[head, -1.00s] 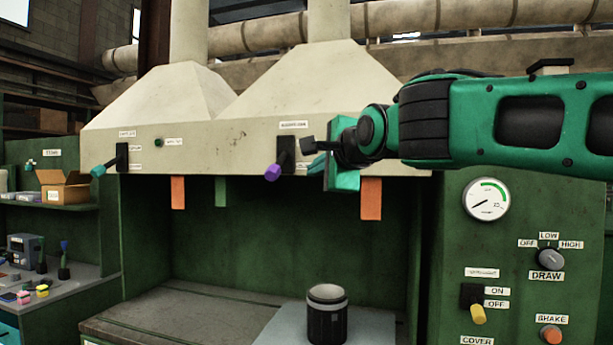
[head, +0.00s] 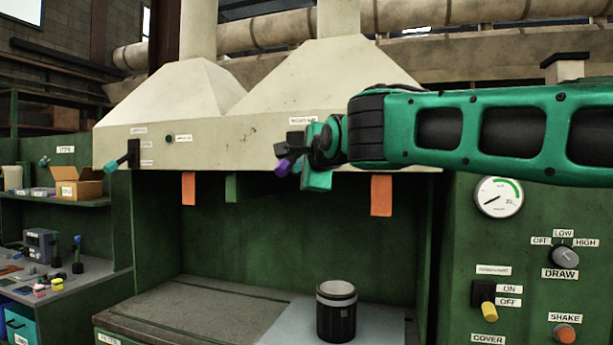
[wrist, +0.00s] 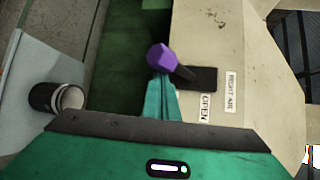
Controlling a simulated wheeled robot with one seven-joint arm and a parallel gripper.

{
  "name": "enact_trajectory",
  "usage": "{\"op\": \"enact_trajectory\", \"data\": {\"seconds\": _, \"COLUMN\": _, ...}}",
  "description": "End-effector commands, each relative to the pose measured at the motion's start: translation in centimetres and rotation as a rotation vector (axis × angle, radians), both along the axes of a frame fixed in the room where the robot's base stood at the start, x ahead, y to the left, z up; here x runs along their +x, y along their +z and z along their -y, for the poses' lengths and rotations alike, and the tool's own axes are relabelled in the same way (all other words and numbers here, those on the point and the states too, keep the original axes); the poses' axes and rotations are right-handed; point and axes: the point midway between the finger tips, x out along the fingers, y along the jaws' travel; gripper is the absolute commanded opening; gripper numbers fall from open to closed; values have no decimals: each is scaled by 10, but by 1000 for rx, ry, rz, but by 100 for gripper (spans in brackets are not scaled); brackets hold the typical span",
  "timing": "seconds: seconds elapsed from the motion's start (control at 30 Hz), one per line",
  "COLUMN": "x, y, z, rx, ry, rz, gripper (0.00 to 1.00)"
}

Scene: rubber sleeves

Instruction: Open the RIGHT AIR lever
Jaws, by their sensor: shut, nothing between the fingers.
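The RIGHT AIR lever has a purple knob (head: 284,166) on a black arm, on the front of the cream hood. In the wrist view the purple knob (wrist: 161,57) sits just beyond my fingertips, and the arm runs right to its black plate (wrist: 203,78). An OPEN label (wrist: 205,108) and a RIGHT AIR label (wrist: 230,93) are beside the plate. My gripper (wrist: 162,84) is shut and empty, its fingertips close to the knob. I cannot tell whether they touch. In the head view my gripper (head: 297,160) partly hides the lever's plate.
Another lever with a teal knob (head: 110,167) is on the hood's left. Orange strips (head: 381,195) and a green strip hang under the hood's edge. A dark canister (head: 337,312) stands on the bench below. A panel with a gauge (head: 498,197) and switches is at right.

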Motion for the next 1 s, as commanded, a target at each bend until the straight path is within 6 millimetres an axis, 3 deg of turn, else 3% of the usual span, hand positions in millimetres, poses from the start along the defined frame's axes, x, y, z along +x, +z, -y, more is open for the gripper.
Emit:
{"op": "enact_trajectory", "data": {"seconds": 0.17, "x": 0, "y": 0, "z": 0, "rx": 0, "ry": 0, "rz": 0, "gripper": 0}}
{"op": "enact_trajectory", "data": {"seconds": 0.2, "x": 0, "y": 0, "z": 9, "rx": 0, "ry": -4, "rz": 0, "gripper": 0}}
{"op": "enact_trajectory", "data": {"seconds": 0.57, "x": -5, "y": 6, "z": -10, "rx": 24, "ry": 11, "rz": -62, "gripper": 0}}
{"op": "enact_trajectory", "data": {"seconds": 0.77, "x": -10, "y": 17, "z": -18, "rx": 69, "ry": 18, "rz": -186, "gripper": 0}}
{"op": "enact_trajectory", "data": {"seconds": 1.0, "x": -11, "y": 34, "z": -9, "rx": 138, "ry": 6, "rz": -380, "gripper": 0}}
